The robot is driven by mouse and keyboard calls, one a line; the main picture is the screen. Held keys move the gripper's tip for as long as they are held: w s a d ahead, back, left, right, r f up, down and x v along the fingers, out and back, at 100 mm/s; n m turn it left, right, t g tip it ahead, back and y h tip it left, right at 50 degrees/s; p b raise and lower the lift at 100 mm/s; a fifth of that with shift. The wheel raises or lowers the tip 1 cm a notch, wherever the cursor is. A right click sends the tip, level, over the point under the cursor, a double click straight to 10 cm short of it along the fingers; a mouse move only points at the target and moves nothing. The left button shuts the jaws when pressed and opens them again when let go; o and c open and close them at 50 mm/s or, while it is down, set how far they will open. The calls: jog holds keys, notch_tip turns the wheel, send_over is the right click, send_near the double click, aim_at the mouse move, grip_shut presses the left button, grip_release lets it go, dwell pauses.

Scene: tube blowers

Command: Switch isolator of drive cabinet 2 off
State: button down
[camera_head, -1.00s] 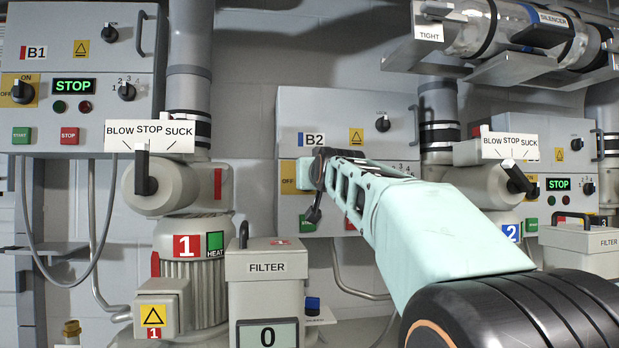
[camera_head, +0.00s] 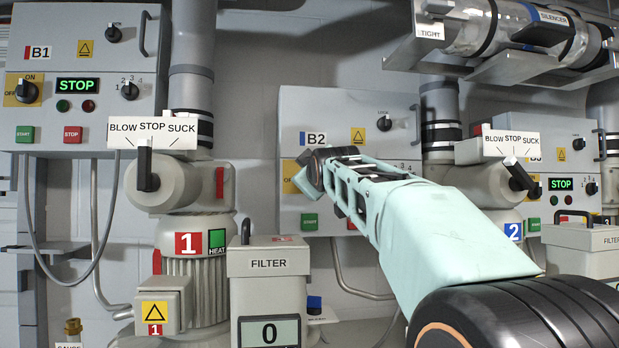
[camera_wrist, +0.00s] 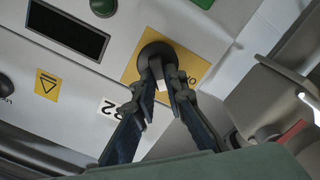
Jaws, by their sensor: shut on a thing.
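Drive cabinet B2 (camera_head: 300,112) is the grey box at the middle of the head view. Its isolator is a dark rotary knob (camera_wrist: 153,52) on a yellow plate (camera_wrist: 130,72) in the wrist view. My gripper (camera_wrist: 164,84) has its two fingers closed on the knob's handle, one finger on each side. The cabinet's display (camera_wrist: 66,32) is dark and shows no text. In the head view my gripper (camera_head: 312,172) covers the knob and display, leaving part of the yellow plate (camera_head: 290,177) visible. The ON/OFF lettering is partly hidden by the fingers.
Cabinet B1 (camera_head: 60,60) at the left has a lit STOP display. A filter box (camera_head: 268,262) stands in front, below B2. The blower 2 valve handle (camera_head: 520,174) is right of my arm.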

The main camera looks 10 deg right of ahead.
jog(key=shift+a+f+n+p, duration=0.15)
jog(key=shift+n+p, duration=0.5)
jog(key=shift+n, duration=1.6)
jog(key=shift+a+f+n+p, duration=0.15)
jog(key=shift+n+p, duration=0.5)
jog(key=shift+n, duration=1.6)
jog(key=shift+d, duration=0.1)
jog(key=c, duration=2)
grip_release()
jog(key=shift+f, duration=0.1)
jog(key=shift+o, duration=0.2)
